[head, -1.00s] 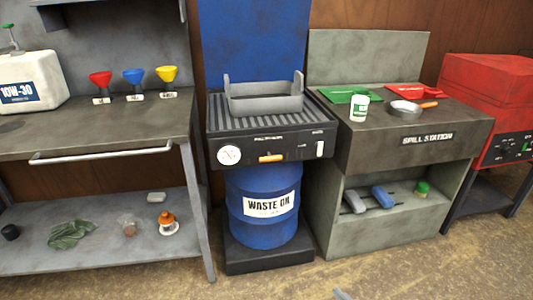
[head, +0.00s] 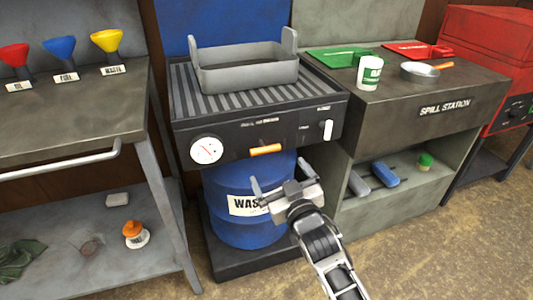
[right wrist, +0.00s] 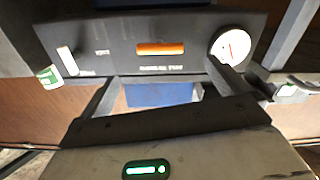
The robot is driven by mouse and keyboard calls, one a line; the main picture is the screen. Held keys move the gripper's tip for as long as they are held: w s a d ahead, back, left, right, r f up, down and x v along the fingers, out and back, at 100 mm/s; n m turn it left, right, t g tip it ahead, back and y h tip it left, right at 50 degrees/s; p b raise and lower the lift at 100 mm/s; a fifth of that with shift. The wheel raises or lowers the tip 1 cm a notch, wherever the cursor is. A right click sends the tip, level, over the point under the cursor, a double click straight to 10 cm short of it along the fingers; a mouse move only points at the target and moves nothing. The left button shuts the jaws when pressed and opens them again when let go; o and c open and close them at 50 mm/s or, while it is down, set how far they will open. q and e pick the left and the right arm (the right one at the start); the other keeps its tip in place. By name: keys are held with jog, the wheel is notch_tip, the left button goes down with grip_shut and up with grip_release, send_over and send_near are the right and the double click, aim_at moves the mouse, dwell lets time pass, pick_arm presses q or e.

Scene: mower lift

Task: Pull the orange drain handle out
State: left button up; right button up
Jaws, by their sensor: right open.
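The orange drain handle (head: 265,149) is a short horizontal bar on the black front panel (head: 230,142) of the drain station, between a round white gauge (head: 206,150) and a white lever (head: 327,130). My right gripper (head: 280,175) is open and empty, its two fingers pointing at the station, just below and in front of the handle. In the right wrist view, which is upside down, the handle (right wrist: 160,48) shows beyond the open fingers (right wrist: 163,86), apart from them. My left gripper is not in view in the head picture.
A blue waste oil drum (head: 245,215) stands under the panel, behind my right gripper. A grey tray (head: 248,76) sits on the ribbed top. The left bench (head: 70,105) holds funnels. The spill station (head: 440,90) is at right.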

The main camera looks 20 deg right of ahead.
aim_at(266, 152)
jog(key=w+b, duration=0.1)
jog(key=w, duration=0.7)
jog(key=shift+a, duration=0.15)
jog(key=shift+w, duration=0.7)
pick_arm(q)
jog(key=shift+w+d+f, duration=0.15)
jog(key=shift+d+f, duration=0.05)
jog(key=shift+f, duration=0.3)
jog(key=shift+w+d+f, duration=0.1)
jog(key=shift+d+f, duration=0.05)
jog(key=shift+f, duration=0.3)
